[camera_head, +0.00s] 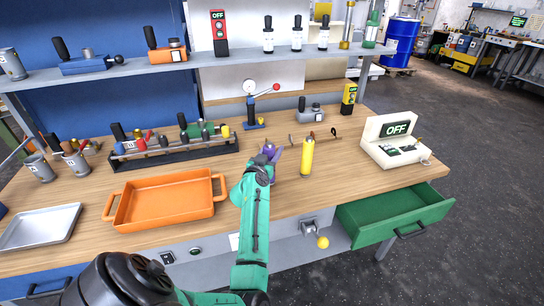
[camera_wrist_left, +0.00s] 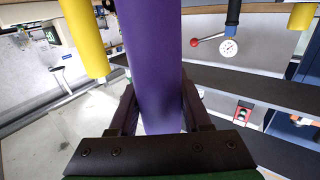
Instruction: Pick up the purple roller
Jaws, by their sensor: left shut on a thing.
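The purple roller (camera_wrist_left: 152,60) stands between the two fingers of my left gripper (camera_wrist_left: 158,115) in the left wrist view, and the fingers are shut on it. In the head view, a bit of the purple roller (camera_head: 277,154) shows beside the left gripper (camera_head: 272,160), over the middle of the workbench; my wrist hides much of it. I cannot tell whether its base touches the bench. My right gripper is in neither view.
A yellow roller (camera_head: 306,157) stands upright just right of the purple one. An orange tray (camera_head: 165,200) lies to the left, with a black tool rack (camera_head: 175,153) behind it. A white OFF box (camera_head: 395,140) is at the right. A green drawer (camera_head: 395,214) stands open below.

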